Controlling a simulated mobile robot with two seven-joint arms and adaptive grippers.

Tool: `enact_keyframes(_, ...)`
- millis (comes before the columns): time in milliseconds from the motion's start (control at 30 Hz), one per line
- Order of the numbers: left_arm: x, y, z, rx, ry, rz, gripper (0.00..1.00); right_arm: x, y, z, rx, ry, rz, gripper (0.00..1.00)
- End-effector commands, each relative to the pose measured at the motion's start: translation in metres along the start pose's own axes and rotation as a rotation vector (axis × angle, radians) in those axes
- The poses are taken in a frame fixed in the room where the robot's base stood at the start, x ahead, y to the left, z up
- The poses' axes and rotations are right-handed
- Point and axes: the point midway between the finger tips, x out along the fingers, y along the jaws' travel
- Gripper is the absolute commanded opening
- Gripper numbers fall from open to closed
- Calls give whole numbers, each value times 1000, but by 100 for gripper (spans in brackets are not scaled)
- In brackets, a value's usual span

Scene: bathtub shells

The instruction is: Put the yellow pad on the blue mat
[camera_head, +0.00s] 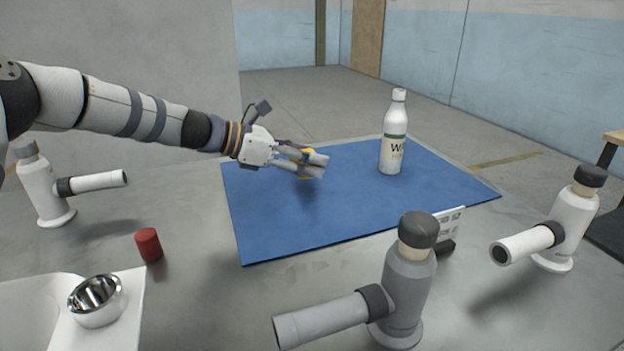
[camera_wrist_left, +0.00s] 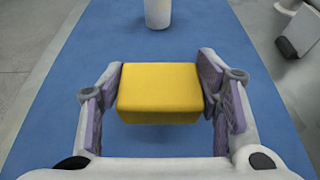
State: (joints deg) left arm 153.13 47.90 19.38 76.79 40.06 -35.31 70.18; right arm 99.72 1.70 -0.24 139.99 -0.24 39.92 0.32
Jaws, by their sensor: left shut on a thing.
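My left gripper (camera_head: 308,163) reaches in from the left and is over the blue mat (camera_head: 290,220). It is shut on the yellow pad (camera_wrist_left: 160,90), which sits between both fingers in the left wrist view. In the head view only small yellow edges of the pad show, as the fingers hide most of it. The pad appears to be held above the mat, with a shadow below the gripper. The blue mat lies flat on the grey table and fills much of the left wrist view (camera_wrist_left: 75,80). My right gripper is not seen.
A white bottle (camera_head: 393,140) stands on the mat's right part. Grey and white bottle-shaped fixtures with side tubes (camera_head: 405,290) stand in front and on both sides. A red cylinder (camera_head: 149,245) and a metal bowl (camera_head: 97,300) are front left. The mat's left and front parts are clear.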

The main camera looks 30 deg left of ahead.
Motion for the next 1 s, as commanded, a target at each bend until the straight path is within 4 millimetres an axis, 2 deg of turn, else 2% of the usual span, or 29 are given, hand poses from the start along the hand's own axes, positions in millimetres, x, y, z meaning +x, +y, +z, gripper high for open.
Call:
enact_keyframes(100,13,5,-15,-5,3,-1,39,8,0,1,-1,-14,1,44)
enact_keyframes(233,21,4,-35,-4,2,-1,39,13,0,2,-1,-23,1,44)
enact_keyframes(567,21,4,-36,0,-1,0,39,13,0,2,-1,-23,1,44)
enact_keyframes(600,21,4,-37,0,-1,0,60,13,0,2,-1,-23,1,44)
enact_keyframes(700,21,4,-36,1,-1,0,78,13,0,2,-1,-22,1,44)
enact_keyframes(1000,20,4,-34,1,-2,0,78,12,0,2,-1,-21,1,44)
